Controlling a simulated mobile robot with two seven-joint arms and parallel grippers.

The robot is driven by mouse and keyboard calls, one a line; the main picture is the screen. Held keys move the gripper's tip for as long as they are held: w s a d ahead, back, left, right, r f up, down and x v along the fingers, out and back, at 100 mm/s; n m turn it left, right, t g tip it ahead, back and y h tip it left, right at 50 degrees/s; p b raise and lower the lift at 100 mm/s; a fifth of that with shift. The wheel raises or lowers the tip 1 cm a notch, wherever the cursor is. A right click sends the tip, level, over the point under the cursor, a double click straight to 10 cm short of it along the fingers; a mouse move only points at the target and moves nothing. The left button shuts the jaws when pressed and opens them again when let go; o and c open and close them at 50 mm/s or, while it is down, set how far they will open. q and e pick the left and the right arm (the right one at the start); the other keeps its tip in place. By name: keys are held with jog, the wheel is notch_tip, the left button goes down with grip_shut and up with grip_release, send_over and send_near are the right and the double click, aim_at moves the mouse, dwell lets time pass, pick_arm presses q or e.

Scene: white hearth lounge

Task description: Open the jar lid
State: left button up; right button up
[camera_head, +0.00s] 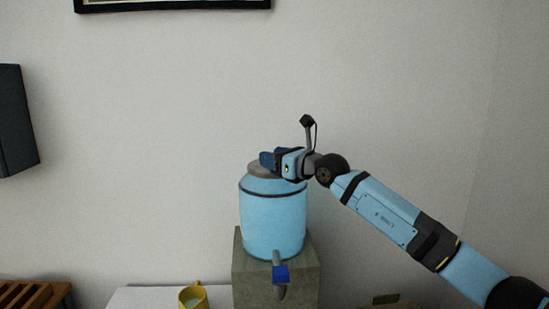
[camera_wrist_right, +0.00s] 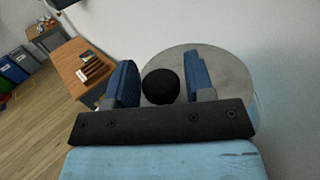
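A light-blue jar (camera_head: 273,223) with a dark band and a grey tap with a blue lever (camera_head: 281,274) stands upright on a grey-green block (camera_head: 305,272). Its round grey lid (camera_head: 256,168) is on top and also shows in the right wrist view (camera_wrist_right: 226,74). A black knob (camera_wrist_right: 160,86) is at the lid's middle. My right gripper (camera_head: 268,159) is at the lid, its two blue fingers (camera_wrist_right: 161,78) on either side of the knob. Gaps show between the fingers and the knob, so it looks open. In the head view the gripper hides the knob. My left gripper is not in view.
A yellow mug (camera_head: 193,297) stands left of the block on a white surface (camera_head: 142,297). A wall is close behind the jar. The right wrist view shows a wooden table (camera_wrist_right: 83,68) and coloured bins (camera_wrist_right: 14,68) farther off, with open floor.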

grip_shut()
jog(key=shift+w+r+m+g+h+p, duration=0.15)
jog(key=shift+r+m+g+h+p, duration=0.1)
jog(key=shift+r+p, duration=0.35)
jog(key=shift+w+r+m+g+h+p, duration=0.15)
jog(key=shift+r+m+p, duration=0.15)
jog(key=shift+p, duration=0.35)
jog(key=shift+w+r+m+g+p, duration=0.4)
jog(key=shift+r+p, duration=0.4)
jog(key=shift+p, duration=0.25)
jog(key=shift+w+r+m+g+h+p, duration=0.6)
jog(key=shift+w+r+g+p, duration=0.15)
jog(key=shift+p, duration=0.5)
jog(key=shift+w+r+m+g+p, duration=0.25)
jog(key=shift+w+r+g+p, duration=0.15)
jog(key=shift+p, duration=0.2)
pick_arm(q)
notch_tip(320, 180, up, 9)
jog(key=p, duration=0.1)
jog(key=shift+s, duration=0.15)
pick_arm(e)
jog(key=shift+w+r+m+g+h, duration=0.1)
jog(key=shift+w+m+g+h, duration=0.2)
jog(key=shift+w, duration=0.2)
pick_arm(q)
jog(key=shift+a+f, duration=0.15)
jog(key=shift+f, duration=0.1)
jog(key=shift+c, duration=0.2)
